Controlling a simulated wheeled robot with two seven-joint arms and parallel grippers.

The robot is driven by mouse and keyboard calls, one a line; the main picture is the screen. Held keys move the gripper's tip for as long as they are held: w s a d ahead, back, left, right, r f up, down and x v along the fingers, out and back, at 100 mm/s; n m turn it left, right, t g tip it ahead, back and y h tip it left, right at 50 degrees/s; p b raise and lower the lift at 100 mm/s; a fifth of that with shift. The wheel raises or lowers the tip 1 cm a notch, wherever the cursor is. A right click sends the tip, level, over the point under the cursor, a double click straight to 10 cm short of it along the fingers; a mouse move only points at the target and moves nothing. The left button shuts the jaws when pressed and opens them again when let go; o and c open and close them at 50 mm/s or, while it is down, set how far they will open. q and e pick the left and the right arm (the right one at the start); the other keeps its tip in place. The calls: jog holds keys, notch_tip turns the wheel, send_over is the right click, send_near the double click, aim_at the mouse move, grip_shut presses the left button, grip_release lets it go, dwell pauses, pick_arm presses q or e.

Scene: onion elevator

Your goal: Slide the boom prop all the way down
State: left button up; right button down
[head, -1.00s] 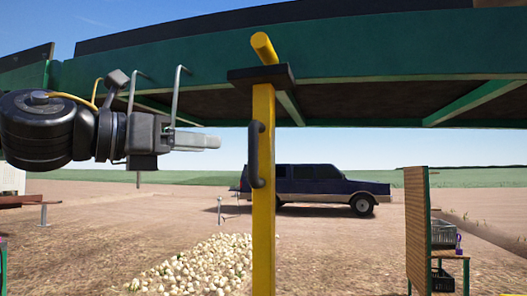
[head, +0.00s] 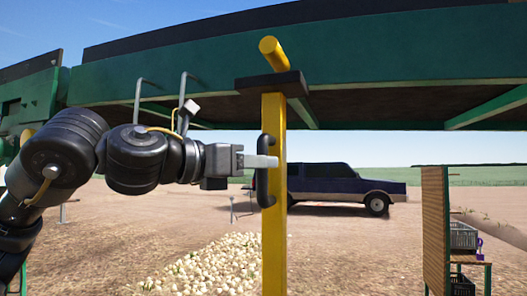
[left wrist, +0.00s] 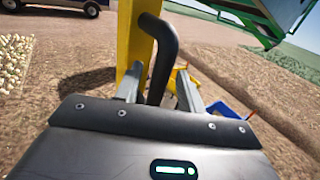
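The boom prop is an upright yellow post (head: 274,230) with a black top plate (head: 271,87) under the green boom (head: 350,65). A black handle (head: 263,185) is fixed on the post's left side. My left gripper (head: 262,161) comes in level from the left, its fingertips at the upper part of the handle. In the left wrist view the gripper (left wrist: 159,88) has its fingers apart, with the black handle (left wrist: 164,60) between them and the yellow post (left wrist: 130,40) behind. Whether a finger touches the handle I cannot tell. My right gripper is not in view.
A pile of onions (head: 215,265) lies on the ground left of the post. A dark blue car (head: 335,185) stands behind it. A wooden panel (head: 436,230) and a crate (head: 463,237) stand at the right. A yellow bar (head: 271,48) sticks out above the top plate.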

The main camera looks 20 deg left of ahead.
pick_arm(q)
jog(key=shift+x, duration=0.9)
grip_shut()
